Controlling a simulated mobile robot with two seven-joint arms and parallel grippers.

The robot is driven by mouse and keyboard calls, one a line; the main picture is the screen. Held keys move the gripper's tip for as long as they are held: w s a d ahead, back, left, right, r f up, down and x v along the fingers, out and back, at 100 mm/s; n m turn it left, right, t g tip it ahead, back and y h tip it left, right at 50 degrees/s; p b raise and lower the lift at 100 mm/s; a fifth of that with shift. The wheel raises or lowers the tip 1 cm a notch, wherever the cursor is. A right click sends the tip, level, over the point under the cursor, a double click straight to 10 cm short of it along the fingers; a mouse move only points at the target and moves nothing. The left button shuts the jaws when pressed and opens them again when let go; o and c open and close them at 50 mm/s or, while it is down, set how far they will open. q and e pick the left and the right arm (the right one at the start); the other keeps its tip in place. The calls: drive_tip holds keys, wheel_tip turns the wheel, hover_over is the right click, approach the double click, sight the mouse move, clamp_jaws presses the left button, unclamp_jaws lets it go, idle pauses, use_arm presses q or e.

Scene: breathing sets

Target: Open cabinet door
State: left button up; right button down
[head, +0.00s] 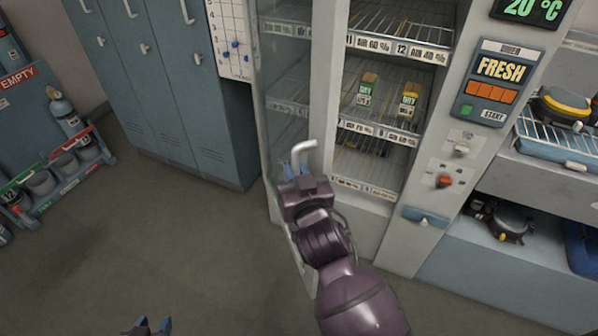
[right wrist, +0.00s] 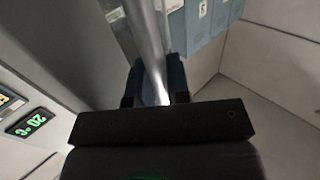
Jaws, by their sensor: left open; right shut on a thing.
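The cabinet (head: 385,210) has a glass door (head: 285,75) with a pale frame. The door stands partly open, swung out toward me on the left, and shelves show beside it. My right gripper (head: 297,172) is shut on the pale door handle (head: 312,156). In the right wrist view the handle bar (right wrist: 148,45) runs up from between the fingers of the right gripper (right wrist: 153,88). My left gripper (head: 150,325) is open and empty at the bottom edge of the head view, low over the floor and away from the door.
Blue lockers (head: 165,90) stand left of the cabinet. A rack of cylinders (head: 60,165) is at far left. A control panel (head: 495,85) and a bench (head: 530,185) with breathing gear are at right. The floor (head: 150,240) at lower left is clear.

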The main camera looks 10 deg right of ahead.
idle(0.3)
drive_tip(key=c, duration=1.1)
unclamp_jaws()
drive_tip(key=s+d, duration=0.2)
drive_tip(key=s, duration=0.8)
drive_tip(key=shift+s+b, duration=0.3)
drive_tip(key=shift+b, duration=0.15)
drive_tip(key=shift+c, duration=0.3)
